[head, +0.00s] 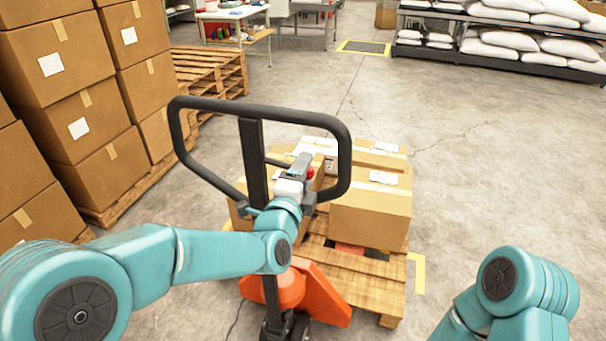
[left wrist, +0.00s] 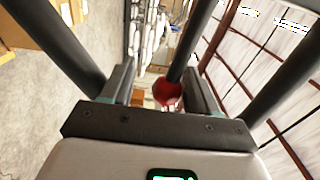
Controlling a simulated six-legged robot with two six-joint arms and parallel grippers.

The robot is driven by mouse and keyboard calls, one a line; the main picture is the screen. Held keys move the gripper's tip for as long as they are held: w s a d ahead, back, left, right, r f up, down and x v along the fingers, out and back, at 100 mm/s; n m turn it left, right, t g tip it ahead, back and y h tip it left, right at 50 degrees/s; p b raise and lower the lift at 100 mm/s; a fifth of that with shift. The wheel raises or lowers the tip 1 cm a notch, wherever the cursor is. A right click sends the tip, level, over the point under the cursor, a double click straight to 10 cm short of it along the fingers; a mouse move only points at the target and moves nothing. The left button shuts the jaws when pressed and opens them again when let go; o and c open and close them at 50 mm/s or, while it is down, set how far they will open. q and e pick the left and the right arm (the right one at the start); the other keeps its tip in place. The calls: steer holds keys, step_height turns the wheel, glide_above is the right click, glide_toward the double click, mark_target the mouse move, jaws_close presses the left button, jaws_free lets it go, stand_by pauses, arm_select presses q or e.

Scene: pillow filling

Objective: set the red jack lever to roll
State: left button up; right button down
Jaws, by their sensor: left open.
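The pallet jack has a black loop handle (head: 262,106) and an orange base (head: 322,290). The red lever knob (head: 311,172) shows as a small spot beside my left gripper (head: 304,168), inside the handle loop. In the left wrist view the red lever knob (left wrist: 167,93) is between the two fingers of my open left gripper (left wrist: 160,85), nearer the right finger. A dark rod rises from behind the knob. I cannot tell whether a finger touches the knob. My right gripper is out of view.
A wooden pallet (head: 360,285) carrying cardboard boxes (head: 372,212) stands just beyond the jack. Tall box stacks (head: 60,65) fill the left side. Shelves with white sacks (head: 540,45) are at the back right. The concrete floor at the right is clear.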

arm_select(q)
steer(key=shift+w+f, duration=0.1)
steer(key=shift+f, duration=0.3)
steer(key=b+v, duration=0.3)
steer(key=v, duration=1)
steer(key=shift+r+b, duration=0.15)
steer(key=shift+b, duration=0.25)
